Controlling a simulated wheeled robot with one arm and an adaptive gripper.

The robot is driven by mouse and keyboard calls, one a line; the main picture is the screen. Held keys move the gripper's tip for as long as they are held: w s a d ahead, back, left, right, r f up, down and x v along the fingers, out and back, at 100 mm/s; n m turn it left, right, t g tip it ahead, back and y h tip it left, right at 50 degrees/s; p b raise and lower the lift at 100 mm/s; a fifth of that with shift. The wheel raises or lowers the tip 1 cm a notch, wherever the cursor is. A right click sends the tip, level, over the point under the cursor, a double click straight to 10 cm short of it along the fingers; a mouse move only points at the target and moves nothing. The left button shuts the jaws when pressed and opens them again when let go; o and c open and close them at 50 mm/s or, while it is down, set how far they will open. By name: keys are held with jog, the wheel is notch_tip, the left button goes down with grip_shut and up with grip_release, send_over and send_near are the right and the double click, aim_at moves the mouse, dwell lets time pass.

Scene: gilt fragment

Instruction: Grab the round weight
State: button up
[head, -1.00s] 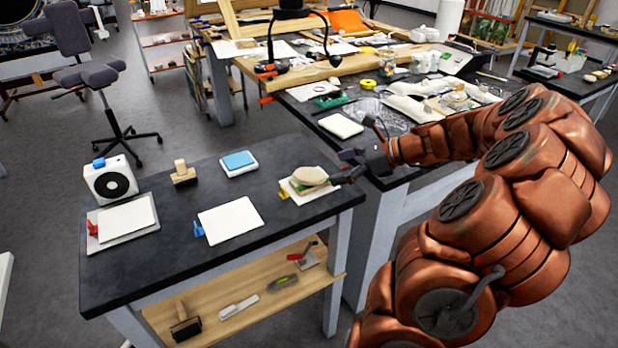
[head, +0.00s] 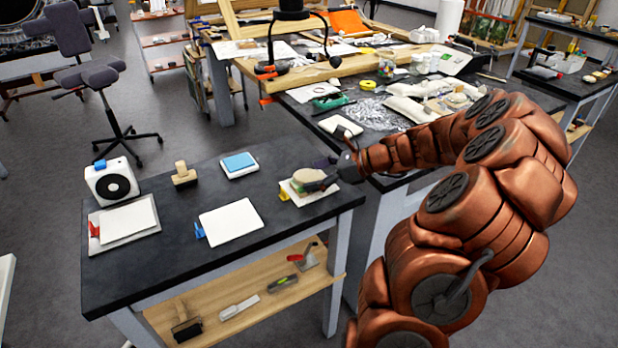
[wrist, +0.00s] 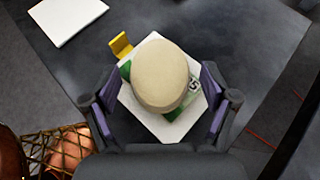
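The round weight (head: 307,176) is a beige, rounded disc on a white pad at the right end of the near dark table. In the wrist view the round weight (wrist: 160,76) lies over a green-and-white piece (wrist: 188,97) on the white pad (wrist: 150,116), with a yellow clip (wrist: 121,46) at the pad's edge. My gripper (head: 318,178) is at the weight's right side. In the wrist view my gripper (wrist: 160,98) is open, with one purple-padded finger on each side of the weight and a visible gap to each. The weight's underside is hidden.
A white sheet with a blue clip (head: 231,221), a blue-topped pad (head: 239,163), a wooden-handled block (head: 184,174) and a white box with a black disc (head: 112,181) stand on the same table. A cluttered workbench (head: 392,150) stands behind, at right.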

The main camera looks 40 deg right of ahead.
jog(key=c, duration=1.4)
jog(key=shift+r, duration=0.1)
